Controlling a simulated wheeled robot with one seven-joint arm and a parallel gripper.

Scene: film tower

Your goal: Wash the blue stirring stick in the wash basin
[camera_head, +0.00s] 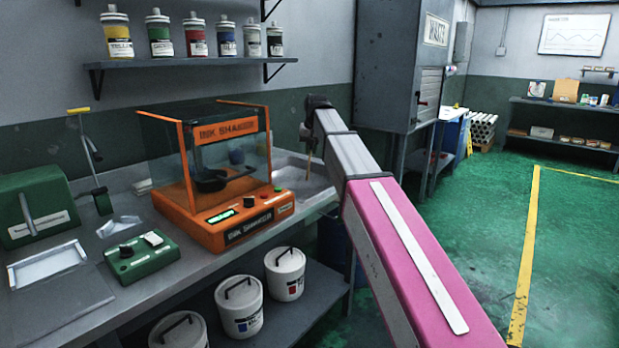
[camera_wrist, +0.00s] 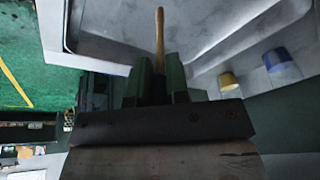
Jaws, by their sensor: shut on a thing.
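My gripper (camera_wrist: 159,82) is shut on a thin stirring stick (camera_wrist: 160,38) with a tan wooden shaft. Its dark part sits between the fingers; no blue shows on it. In the head view, my gripper (camera_head: 310,143) is at the far end of my arm, and the stick (camera_head: 308,168) hangs down from it. The grey wash basin (camera_head: 291,172) is behind and right of the orange shaker. The stick is over the basin area; I cannot tell if its tip touches anything. The wrist view is turned sideways and shows the basin's pale walls (camera_wrist: 205,25).
The orange ink shaker (camera_head: 233,218) with glass walls stands left of the basin. A yellow piece (camera_wrist: 228,80) and a blue piece (camera_wrist: 280,65) sit by the basin's rim. A grey cabinet (camera_head: 398,70) stands behind. Green floor (camera_head: 480,225) is open at right.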

